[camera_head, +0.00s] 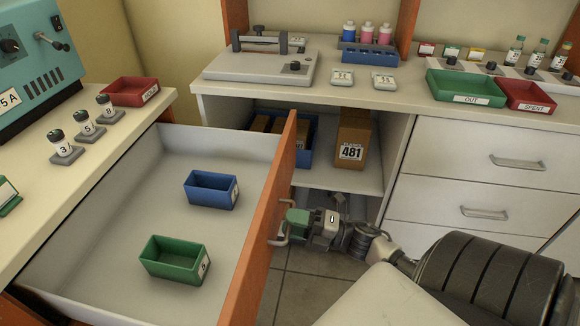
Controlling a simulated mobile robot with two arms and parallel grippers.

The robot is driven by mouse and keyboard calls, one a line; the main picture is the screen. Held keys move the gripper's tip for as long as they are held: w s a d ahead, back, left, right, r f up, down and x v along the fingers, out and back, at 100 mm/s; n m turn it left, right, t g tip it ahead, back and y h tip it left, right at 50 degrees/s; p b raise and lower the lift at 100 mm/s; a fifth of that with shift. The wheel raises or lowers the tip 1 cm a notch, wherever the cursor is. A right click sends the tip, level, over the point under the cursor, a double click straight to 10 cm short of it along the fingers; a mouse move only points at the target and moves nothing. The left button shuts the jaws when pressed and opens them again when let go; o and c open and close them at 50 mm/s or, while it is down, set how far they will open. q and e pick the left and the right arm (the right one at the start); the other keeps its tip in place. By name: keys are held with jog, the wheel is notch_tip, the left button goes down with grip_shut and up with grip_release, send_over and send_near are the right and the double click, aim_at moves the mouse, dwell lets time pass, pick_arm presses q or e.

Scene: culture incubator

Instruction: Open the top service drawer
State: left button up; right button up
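The top service drawer (105,256) on the left is pulled far out, its white interior visible. Its orange-brown front (262,240) faces right. The metal drawer handle (279,240) is on the outer side of that front. My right gripper (290,222), with green fingers, is at the handle and appears shut on it; the gap between its fingers is mostly hidden. My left gripper is not in view.
A blue bin (211,189) and a green bin (175,260) sit in the drawer. Labelled vials (84,130) and a red tray (130,92) stand on the left counter. An open shelf with a box (353,140) and white drawers (490,160) lie beyond my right arm.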

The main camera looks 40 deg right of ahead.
jog(key=v, duration=1)
